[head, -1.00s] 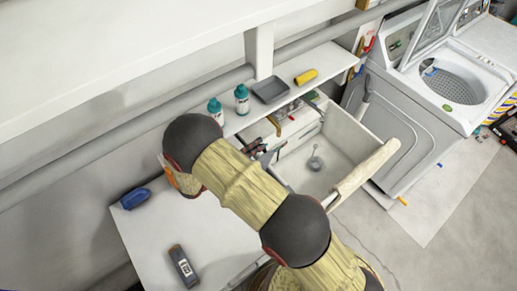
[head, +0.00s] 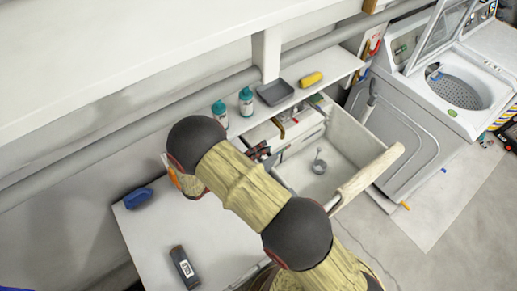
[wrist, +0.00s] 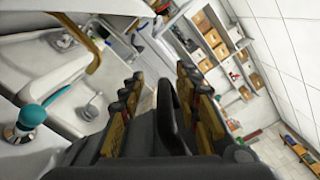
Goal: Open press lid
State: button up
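I cannot make out a thing that is clearly a press. The only lid I can tell is the raised lid (head: 440,38) of the white washer (head: 415,118) at the upper right of the head view; it stands open. My gripper (head: 262,150) shows small and dark beyond my arm, at the near-left side of the white sink (head: 345,140). In the wrist view my gripper (wrist: 160,85) has its two fingers apart. A dark upright piece stands between them; I cannot tell whether it is part of the gripper.
Two teal-capped bottles (head: 233,108), a grey tray (head: 275,92) and a yellow item (head: 311,79) stand on the ledge behind the sink. A blue item (head: 138,198) and a dark device (head: 184,267) lie on the white counter (head: 210,230). Open floor (head: 430,220) lies right of the sink.

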jog(key=v, duration=1.2)
jog(key=shift+f, duration=0.1)
jog(key=s+d+f+b, duration=0.25)
jog(key=s+d, duration=0.45)
jog(key=d, duration=0.5)
jog(key=w+d+n, duration=0.1)
jog(key=w+d, duration=0.2)
jog(key=d, duration=0.2)
jog(key=shift+w+d+f+p, duration=0.25)
jog(key=shift+w+d+p, duration=0.05)
jog(key=shift+w, duration=0.1)
jog(key=shift+c, duration=1.4)
grip_shut()
